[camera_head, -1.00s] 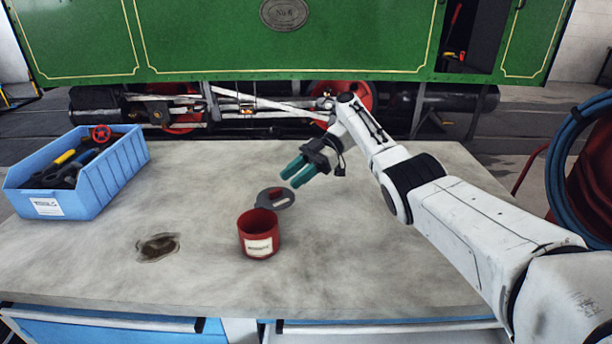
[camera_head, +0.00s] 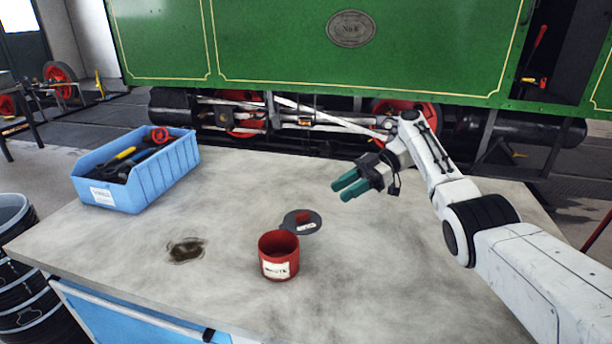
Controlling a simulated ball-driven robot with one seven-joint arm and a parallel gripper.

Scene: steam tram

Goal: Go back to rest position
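My gripper (camera_head: 346,188) has teal fingers and hangs above the workbench (camera_head: 230,222), right of and beyond the red tin. The two fingers are apart with nothing seen between them. My white arm reaches in from the right. The open red tin (camera_head: 279,258) stands upright on the bench with a pale label on its front.
A blue bin (camera_head: 137,172) of tools stands at the bench's back left. A dark stain (camera_head: 187,250) marks the bench. The green tram (camera_head: 280,50) stands behind the bench. Black buckets (camera_head: 22,280) stand on the floor at the left.

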